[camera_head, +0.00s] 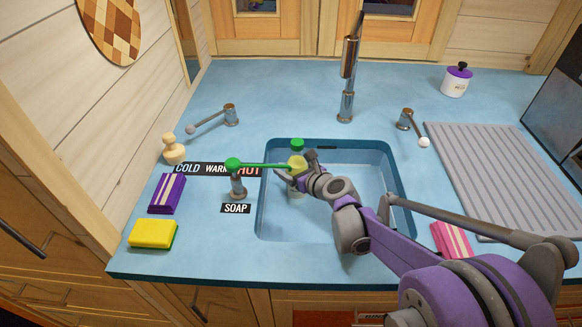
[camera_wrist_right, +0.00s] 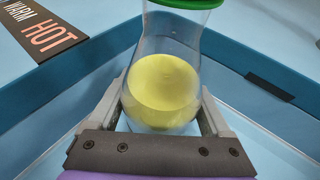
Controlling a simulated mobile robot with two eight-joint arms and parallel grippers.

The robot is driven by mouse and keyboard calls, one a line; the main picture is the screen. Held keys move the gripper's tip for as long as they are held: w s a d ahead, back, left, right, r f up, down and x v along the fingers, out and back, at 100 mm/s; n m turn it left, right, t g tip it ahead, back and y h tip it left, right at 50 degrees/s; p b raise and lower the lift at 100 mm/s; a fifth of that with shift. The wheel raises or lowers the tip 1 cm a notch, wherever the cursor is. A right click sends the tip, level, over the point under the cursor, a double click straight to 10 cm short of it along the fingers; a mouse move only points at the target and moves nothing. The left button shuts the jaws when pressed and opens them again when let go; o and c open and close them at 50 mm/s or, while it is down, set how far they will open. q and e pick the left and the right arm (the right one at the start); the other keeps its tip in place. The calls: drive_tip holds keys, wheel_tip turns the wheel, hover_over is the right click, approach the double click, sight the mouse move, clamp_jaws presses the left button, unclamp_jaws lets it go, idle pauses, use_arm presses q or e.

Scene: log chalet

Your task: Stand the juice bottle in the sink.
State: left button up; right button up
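The juice bottle (camera_head: 297,146) is clear with a green cap and yellow juice. It is in the left part of the blue sink (camera_head: 345,217), near the back left corner, and looks about upright. My right gripper (camera_head: 304,172) reaches in from the right and is shut on the bottle. In the right wrist view the bottle (camera_wrist_right: 164,85) sits between both fingers (camera_wrist_right: 163,118), with sink walls behind it. Its base is hidden there, so I cannot tell whether it touches the sink floor. My left gripper is not in view.
A soap tap (camera_head: 237,185) with a green lever stands at the sink's left edge, its lever reaching close to the bottle. A tall faucet (camera_head: 347,85) stands behind the sink. A yellow sponge (camera_head: 153,233) lies left, a ribbed drainboard (camera_head: 500,175) right. The sink's right part is clear.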

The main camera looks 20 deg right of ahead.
drive_tip(key=shift+o, duration=1)
drive_tip(key=shift+r, duration=0.1)
drive_tip(key=p+v, duration=0.2)
drive_tip(key=v, duration=1)
drive_tip(key=shift+r, duration=0.15)
drive_tip(key=shift+a, duration=0.1)
